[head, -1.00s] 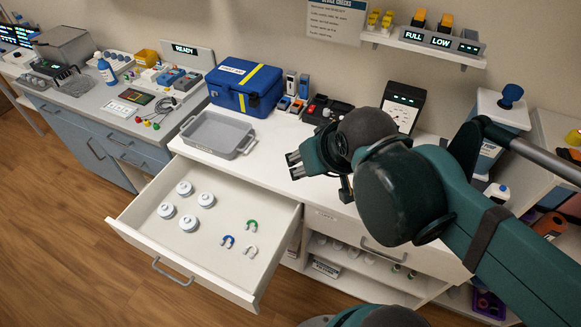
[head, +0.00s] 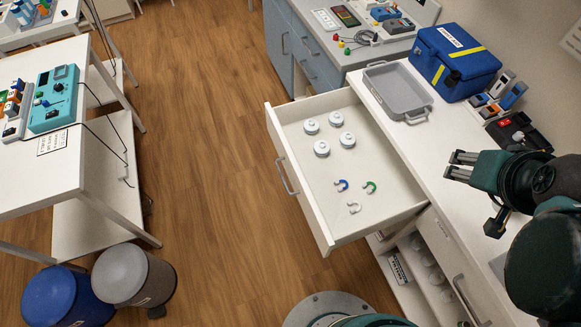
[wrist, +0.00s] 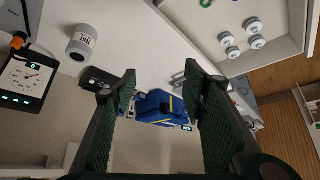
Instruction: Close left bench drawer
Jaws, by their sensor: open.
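The left bench drawer (head: 310,205) is pulled far out from the white bench, with its grey bar handle (head: 287,177) on the front panel. Several white round weights (head: 321,148) and three horseshoe magnets (head: 370,187), blue, green and white, lie inside it. My gripper (head: 456,165) is open and empty, above the bench top to the right of the drawer, apart from it. In the wrist view, my gripper's two fingers (wrist: 160,85) are spread wide, and part of the drawer interior (wrist: 285,20) shows at the upper right.
A grey tray (head: 399,90) and a blue case (head: 453,62) stand on the bench behind the drawer. A blue-grey cabinet (head: 300,55) adjoins at the back. Bare wood floor (head: 215,180) lies in front of the drawer.

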